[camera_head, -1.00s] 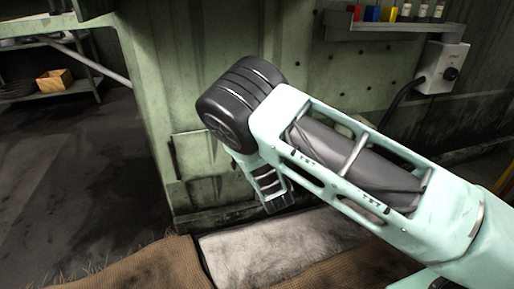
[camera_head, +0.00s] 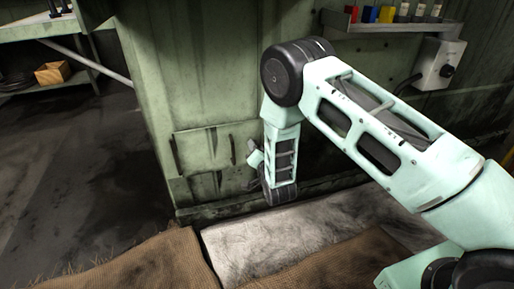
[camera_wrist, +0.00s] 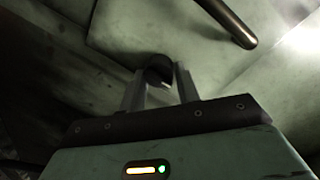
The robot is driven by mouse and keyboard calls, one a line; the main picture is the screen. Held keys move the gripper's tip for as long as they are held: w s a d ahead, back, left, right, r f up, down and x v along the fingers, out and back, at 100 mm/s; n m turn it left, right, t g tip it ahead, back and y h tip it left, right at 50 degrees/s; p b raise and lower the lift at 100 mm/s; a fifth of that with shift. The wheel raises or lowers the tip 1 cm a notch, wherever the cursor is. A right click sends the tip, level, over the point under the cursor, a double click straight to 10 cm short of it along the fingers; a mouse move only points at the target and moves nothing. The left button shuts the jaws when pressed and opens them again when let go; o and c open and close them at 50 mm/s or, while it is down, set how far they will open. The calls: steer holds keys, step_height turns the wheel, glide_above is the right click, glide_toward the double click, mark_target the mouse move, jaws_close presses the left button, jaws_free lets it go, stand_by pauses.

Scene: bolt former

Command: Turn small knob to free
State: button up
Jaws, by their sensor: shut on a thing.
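The small knob (camera_wrist: 158,69) is a dark, rounded piece on the green machine's face. In the wrist view, my gripper (camera_wrist: 159,78) has its two grey fingers on either side of it and is shut on it. The lower part of the knob shows between the fingers. In the head view, my gripper (camera_head: 254,156) is close to the machine wall, right of the panel, partly hidden by my wrist. The knob itself cannot be made out there.
A green panel (camera_head: 200,152) on the machine has a bar handle (camera_head: 232,144); the handle (camera_wrist: 230,22) also shows above the knob in the wrist view. A grey shelf (camera_head: 390,27) with bottles and a switch box (camera_head: 438,64) are at upper right. Brown mats (camera_head: 155,262) lie below.

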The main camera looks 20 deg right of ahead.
stand_by(0.6)
steer(key=o, duration=1)
steer(key=s+p, duration=0.2)
steer(key=s, duration=0.3)
steer(key=s+r+p, duration=0.1)
steer(key=s+p, duration=0.1)
steer(key=s, duration=0.4)
steer(key=s+p, duration=0.2)
steer(key=s, duration=0.4)
steer(key=shift+s+r, duration=0.15)
steer(key=shift+s, duration=0.05)
